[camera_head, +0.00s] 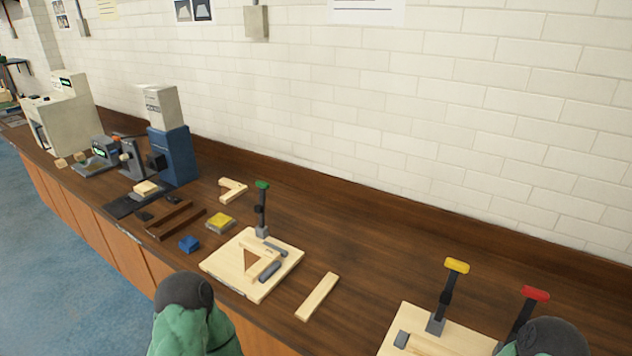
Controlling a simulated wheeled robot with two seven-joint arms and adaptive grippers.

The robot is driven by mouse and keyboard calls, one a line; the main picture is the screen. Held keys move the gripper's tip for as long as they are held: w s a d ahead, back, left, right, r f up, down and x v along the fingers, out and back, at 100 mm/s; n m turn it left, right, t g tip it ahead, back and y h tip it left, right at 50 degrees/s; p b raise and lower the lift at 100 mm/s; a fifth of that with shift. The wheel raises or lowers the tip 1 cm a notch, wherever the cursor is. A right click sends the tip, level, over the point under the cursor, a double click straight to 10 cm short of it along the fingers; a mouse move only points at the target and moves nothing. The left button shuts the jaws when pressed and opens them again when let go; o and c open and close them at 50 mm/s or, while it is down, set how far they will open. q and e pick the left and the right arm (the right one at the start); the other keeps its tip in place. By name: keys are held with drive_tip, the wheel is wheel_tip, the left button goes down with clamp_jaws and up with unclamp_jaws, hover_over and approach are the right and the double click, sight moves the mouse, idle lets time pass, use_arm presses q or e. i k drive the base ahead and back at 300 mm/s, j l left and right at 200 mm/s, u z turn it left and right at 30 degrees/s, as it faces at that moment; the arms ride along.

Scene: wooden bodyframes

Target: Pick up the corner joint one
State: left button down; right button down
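A pale wooden L-shaped piece (234,189), which looks like a corner joint, lies flat on the dark wooden bench (340,245), right of the blue machine and towards the wall. Another pale wooden piece with an angled shape (263,262) lies on a square wooden fixture board (226,268) with a green-handled clamp (262,203). Nothing covers the L-shaped piece. Green and dark links of my arms show at the bottom edge. Neither gripper is in view, so I cannot tell whether they are open or shut.
A straight wooden strip (317,296) lies right of the board. A second board (398,327) has yellow (457,265) and red (535,293) clamp handles. A yellow-topped block (219,223), blue block (189,244) and blue machine (174,155) stand left. The bench between the boards and wall is clear.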

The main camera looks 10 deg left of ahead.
sight(258, 257)
drive_tip(key=i+j, duration=0.1)
drive_tip(key=j, duration=0.7)
drive_tip(key=i+j+u, duration=0.1)
drive_tip(key=j, duration=0.3)
drive_tip(key=i+j, duration=0.15)
drive_tip(key=j, duration=0.25)
drive_tip(key=i+j+u, duration=0.1)
drive_tip(key=j, duration=0.3)
drive_tip(key=i+j, duration=0.15)
drive_tip(key=j, duration=0.25)
